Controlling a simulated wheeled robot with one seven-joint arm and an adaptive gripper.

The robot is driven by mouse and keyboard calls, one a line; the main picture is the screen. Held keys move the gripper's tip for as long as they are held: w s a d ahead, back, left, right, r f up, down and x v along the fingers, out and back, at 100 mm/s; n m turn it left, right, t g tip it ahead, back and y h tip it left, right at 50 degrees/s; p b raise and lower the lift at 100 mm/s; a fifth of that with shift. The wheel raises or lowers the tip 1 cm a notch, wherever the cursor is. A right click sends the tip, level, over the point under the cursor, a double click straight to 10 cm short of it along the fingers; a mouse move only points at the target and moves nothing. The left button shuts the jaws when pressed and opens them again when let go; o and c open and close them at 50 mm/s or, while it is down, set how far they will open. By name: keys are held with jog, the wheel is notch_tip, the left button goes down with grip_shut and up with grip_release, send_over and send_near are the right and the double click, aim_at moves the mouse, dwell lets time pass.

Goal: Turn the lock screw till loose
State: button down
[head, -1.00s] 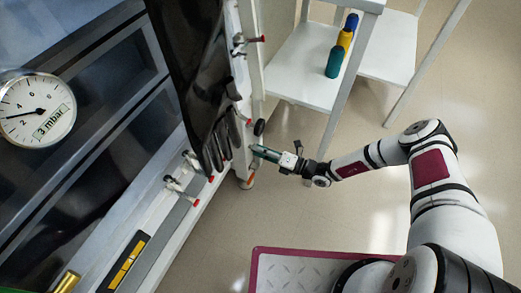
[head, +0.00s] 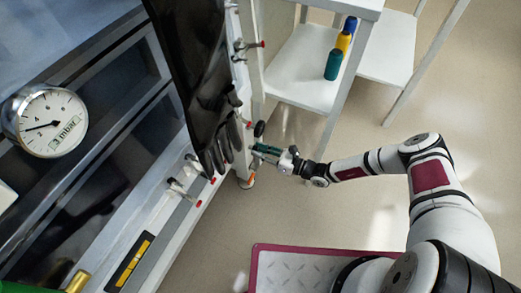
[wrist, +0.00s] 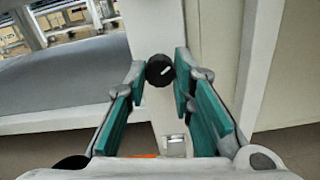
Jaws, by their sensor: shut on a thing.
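The lock screw shows in the wrist view as a round black knob (wrist: 160,71) with a slanting white mark on its face. It sits in front of a pale upright post. My gripper (wrist: 160,75) has its teal finger pads on the left and right of the knob, shut on it. The knob between the fingertips is hard to make out there.
Small red-tipped valves (head: 243,45) line the frame. A white shelf (head: 300,75) with several bottles (head: 334,65) stands behind. Open floor (head: 350,215) lies below my arm.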

jog(key=n+p, duration=0.1)
jog(key=n, duration=0.4)
jog(key=shift+n, duration=0.3)
jog(key=n, duration=0.5)
jog(key=shift+p, duration=0.4)
jog(key=shift+n, duration=0.3)
jog(key=c, duration=1.4)
grip_release()
jog(key=shift+o, duration=0.2)
jog(key=v, duration=1.2)
